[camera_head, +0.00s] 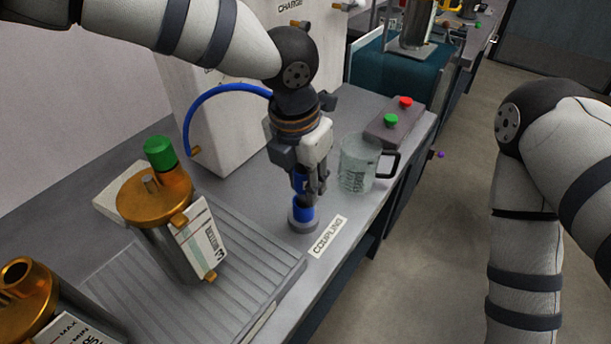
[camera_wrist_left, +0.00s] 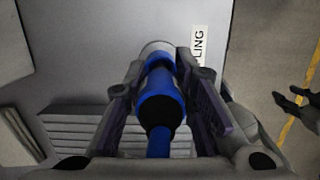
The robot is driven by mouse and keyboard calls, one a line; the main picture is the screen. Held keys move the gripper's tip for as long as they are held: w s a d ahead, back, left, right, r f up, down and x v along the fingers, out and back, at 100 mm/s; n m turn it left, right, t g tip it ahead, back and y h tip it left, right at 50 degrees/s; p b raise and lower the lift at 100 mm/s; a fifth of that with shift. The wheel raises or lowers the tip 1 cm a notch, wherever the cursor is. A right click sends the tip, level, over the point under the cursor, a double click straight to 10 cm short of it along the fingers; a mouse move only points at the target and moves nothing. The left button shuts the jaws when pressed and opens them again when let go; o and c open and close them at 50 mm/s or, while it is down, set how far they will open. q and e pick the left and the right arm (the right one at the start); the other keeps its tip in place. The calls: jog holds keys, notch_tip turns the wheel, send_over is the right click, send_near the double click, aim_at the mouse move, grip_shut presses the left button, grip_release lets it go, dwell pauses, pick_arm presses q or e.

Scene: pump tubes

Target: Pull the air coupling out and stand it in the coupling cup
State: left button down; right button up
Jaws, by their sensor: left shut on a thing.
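The blue air coupling (camera_wrist_left: 160,105) is upright between the fingers of my left gripper (camera_wrist_left: 158,100), which is shut on it. In the head view my left gripper (camera_head: 310,187) points down, with the coupling's lower blue part (camera_head: 303,209) below the fingertips. The coupling's lower end is in or right at the small grey coupling cup (camera_head: 303,225); I cannot tell whether it touches the bottom. A white label reading COUPLING (camera_head: 327,237) lies beside the cup. A blue hose (camera_head: 222,88) arcs from a brass fitting (camera_head: 195,151) to behind my left gripper.
A clear jug (camera_head: 357,165) with a dark handle stands right of the gripper. A grey box with red and green buttons (camera_head: 390,133) is behind it. A brass-topped canister (camera_head: 163,225) with a green cap stands left on the ribbed tray (camera_head: 240,275). The bench edge is close on the right.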

pick_arm(q)
jog(key=shift+f, duration=0.5)
jog(key=c, duration=1.2)
grip_release()
jog(key=shift+c, duration=0.2)
jog(key=shift+r, duration=0.1)
jog(key=r, duration=0.4)
jog(key=s+r, duration=0.1)
jog(key=r, duration=0.2)
jog(key=a+r, duration=0.1)
jog(key=r, duration=0.3)
jog(key=shift+s+r, duration=0.25)
jog(key=shift+r, duration=0.1)
